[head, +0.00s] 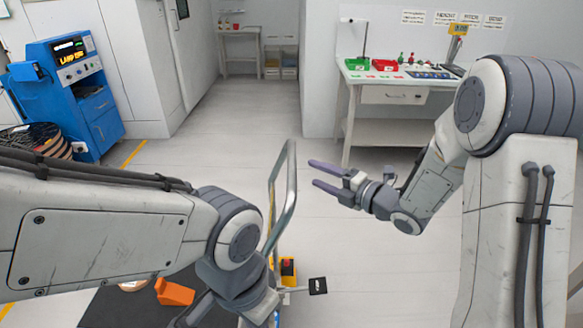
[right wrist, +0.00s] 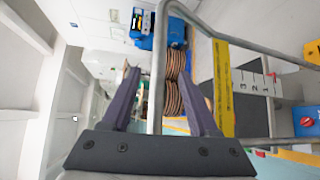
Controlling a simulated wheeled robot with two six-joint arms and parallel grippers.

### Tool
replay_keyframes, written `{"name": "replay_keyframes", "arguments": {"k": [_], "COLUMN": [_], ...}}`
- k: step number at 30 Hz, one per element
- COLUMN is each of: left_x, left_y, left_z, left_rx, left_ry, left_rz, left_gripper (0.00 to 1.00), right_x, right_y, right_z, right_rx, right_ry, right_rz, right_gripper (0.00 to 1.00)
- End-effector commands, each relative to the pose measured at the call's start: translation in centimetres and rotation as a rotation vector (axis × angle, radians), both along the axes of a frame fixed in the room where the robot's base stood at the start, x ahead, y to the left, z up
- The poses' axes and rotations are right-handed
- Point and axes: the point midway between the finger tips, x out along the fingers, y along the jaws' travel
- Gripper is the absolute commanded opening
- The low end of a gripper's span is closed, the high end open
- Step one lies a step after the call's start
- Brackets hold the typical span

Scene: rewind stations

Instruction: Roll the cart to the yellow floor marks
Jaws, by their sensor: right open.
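The cart shows in part behind my left arm. Its grey tube handle (head: 286,195) rises upright near the middle of the head view, and a yellow part (head: 288,270) shows lower down. My right gripper (head: 313,174) is open and empty to the right of the handle, its purple fingers pointing left toward it. In the right wrist view the handle tube (right wrist: 160,65) appears between the open fingers (right wrist: 160,92). My left arm covers much of the cart, and its jaws do not show. A yellow floor line (head: 133,153) lies beside the blue machine.
The blue machine (head: 75,85) stands at the far left with a cable reel (head: 38,140) by it. A workbench (head: 390,92) with red and green trays stands at the back right. The middle floor is clear.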

Motion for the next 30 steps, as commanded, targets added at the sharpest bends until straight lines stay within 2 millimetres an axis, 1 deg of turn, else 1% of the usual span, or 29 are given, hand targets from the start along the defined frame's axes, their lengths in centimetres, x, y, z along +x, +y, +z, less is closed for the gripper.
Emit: {"name": "replay_keyframes", "arguments": {"k": [5, 12, 16, 21, 30], "left_x": [0.0, 0.0, 0.0, 0.0, 0.0], "left_y": [0.0, 0.0, 0.0, 0.0, 0.0], "left_z": [0.5, 1.2, 1.5, 1.6, 1.6], "left_rx": [0.0, 0.0, 0.0, 0.0, 0.0], "left_ry": [0.0, 0.0, 0.0, 0.0, 0.0], "left_rz": [0.0, 0.0, 0.0, 0.0, 0.0], "left_gripper": [0.0, 0.0, 0.0, 0.0, 0.0], "right_x": [1.5, 4.8, 6.1, 7.0, 7.2], "right_y": [1.7, 4.9, 6.1, 7.0, 7.1], "right_z": [-0.1, -0.7, -1.0, -1.3, -1.3], "right_rx": [0.001, 0.001, 0.001, 0.001, 0.001], "right_ry": [-0.006, -0.005, -0.005, -0.004, -0.004], "right_rz": [0.008, 0.007, 0.005, 0.004, 0.002], "right_gripper": [0.61, 0.61, 0.61, 0.61, 0.61]}}
